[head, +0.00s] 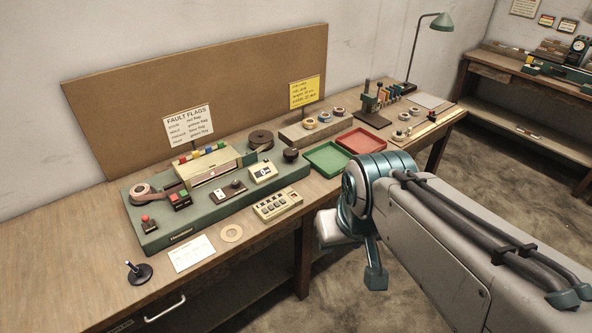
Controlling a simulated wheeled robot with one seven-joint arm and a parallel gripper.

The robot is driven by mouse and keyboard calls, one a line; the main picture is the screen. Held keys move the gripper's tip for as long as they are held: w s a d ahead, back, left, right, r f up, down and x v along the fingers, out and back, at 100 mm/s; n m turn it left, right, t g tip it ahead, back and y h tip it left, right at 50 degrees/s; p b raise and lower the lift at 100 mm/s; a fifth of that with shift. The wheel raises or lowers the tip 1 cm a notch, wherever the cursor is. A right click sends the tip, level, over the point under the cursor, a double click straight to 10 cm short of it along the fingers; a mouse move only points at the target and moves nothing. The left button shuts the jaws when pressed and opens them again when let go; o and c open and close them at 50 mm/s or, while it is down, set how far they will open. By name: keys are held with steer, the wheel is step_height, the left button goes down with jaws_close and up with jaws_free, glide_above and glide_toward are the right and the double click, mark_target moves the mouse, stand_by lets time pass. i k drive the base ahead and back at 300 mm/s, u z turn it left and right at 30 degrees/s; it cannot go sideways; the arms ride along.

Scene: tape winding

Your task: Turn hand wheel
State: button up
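A green tape-winding machine (160,236) stands on the wooden bench. A dark round knob-like part (290,155) at its right end looks like the hand wheel; its handle is too small to make out. A flat dark reel (261,140) sits behind it, and a light tape roll (142,191) is at the left end. My gripper (375,278) hangs beyond the bench's front edge, to the right of and apart from the machine. Only one teal finger shows clearly, so its opening cannot be told. My arm hides the rest.
A green tray (327,173) and a red tray (362,153) lie right of the machine. A keypad box (277,206), a card (191,254) and a black joystick-like stand (138,273) are along the front. A lamp (441,22) stands at the back right. Open floor lies before the bench.

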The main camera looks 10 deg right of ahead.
mark_target(290, 153)
steer(key=u, duration=0.55)
steer(key=k, duration=0.15)
steer(key=z, duration=1.6)
steer(key=i, duration=1.45)
steer(key=u, duration=1.1)
steer(key=i, duration=0.35)
steer(key=u, duration=0.3)
